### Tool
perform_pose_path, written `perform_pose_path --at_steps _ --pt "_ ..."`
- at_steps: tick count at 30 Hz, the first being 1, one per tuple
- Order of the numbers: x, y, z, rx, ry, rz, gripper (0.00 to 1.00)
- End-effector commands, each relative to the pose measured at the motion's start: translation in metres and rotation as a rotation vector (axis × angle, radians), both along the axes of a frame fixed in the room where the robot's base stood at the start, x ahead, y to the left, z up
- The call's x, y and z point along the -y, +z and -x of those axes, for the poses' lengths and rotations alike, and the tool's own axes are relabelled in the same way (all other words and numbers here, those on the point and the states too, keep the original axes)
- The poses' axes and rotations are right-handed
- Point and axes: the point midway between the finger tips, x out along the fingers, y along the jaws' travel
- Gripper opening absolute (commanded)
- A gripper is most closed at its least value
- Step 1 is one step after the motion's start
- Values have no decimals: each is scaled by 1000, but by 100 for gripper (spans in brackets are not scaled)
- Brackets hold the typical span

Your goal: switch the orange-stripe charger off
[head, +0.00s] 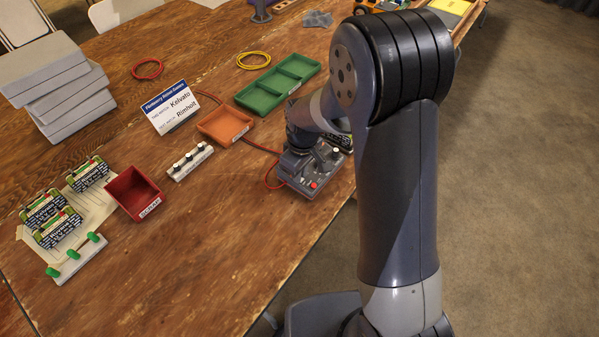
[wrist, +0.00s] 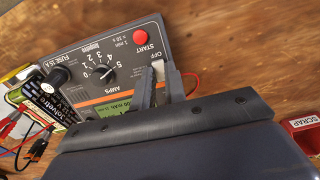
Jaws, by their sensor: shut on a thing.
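The charger (head: 312,181) is a grey box near the table's right edge, with a red button on its panel. The wrist view shows its sloped panel (wrist: 62,62) upside down, with an amps dial (wrist: 101,73), a red START button (wrist: 140,38), a fuse cap (wrist: 54,78) and an orange line. My gripper (wrist: 160,78) is down at the panel beside the OFF label, its two grey fingers closed on the small power switch. The fingers mostly hide the switch, so its position is unclear. In the head view my arm hides the fingers.
A labelled battery (wrist: 45,95) with leads lies beside the charger. An orange tray (head: 222,125), a green tray (head: 262,98), a red scrap bin (head: 135,190) and a white strip with knobs (head: 190,162) stand to the left. A name card (head: 168,108) stands behind. Bare table lies in front.

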Motion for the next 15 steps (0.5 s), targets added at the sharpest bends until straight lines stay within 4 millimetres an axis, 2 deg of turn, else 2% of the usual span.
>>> perform_pose_path --at_steps 3,15 --pt "2 -6 1 51 -3 -57 0" --pt "5 -2 4 134 0 -156 0"
